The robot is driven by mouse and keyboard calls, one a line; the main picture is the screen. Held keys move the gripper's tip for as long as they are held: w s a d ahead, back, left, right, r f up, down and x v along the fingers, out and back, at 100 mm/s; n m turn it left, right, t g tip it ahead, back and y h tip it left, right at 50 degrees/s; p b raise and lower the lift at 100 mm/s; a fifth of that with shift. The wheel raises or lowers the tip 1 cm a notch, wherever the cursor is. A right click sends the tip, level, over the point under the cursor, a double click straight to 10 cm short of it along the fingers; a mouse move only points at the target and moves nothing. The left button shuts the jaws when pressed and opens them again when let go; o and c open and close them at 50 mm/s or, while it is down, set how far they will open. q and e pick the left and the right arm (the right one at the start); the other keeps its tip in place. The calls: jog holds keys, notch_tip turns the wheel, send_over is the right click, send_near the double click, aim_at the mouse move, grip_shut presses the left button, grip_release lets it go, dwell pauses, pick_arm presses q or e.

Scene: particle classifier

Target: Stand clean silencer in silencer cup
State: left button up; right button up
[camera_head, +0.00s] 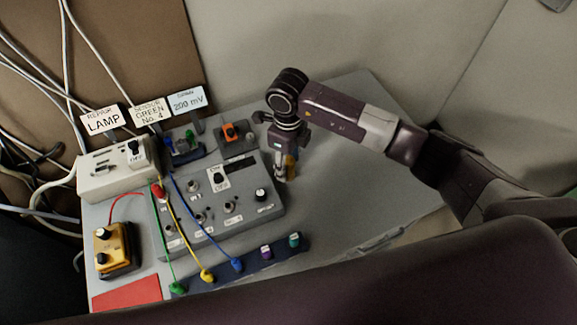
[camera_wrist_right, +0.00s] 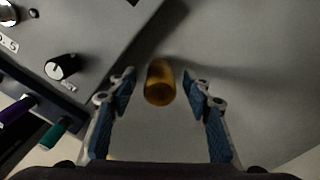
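A small amber-brown cylinder (camera_wrist_right: 160,84) stands on the grey table top, right of the control box. In the wrist view it lies between my right gripper's fingers (camera_wrist_right: 161,98), with a gap on each side. I cannot tell for certain whether it is the silencer or the silencer cup. It also shows, partly covered by the gripper, in the head view (camera_head: 291,167). My right gripper (camera_head: 282,172) is open, points down and is low beside the cylinder. No other thing is clearly a silencer or its cup. My left gripper is not in view.
The grey control box (camera_head: 262,208) with knobs stands just left of the gripper. A dark strip (camera_head: 218,272) holds several coloured plugs with cables. A yellow box (camera_head: 115,250) and a red mat (camera_head: 127,293) lie at left. The table (camera_head: 345,190) is clear to the right.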

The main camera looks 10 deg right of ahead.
grip_shut()
jog(key=shift+r, duration=0.1)
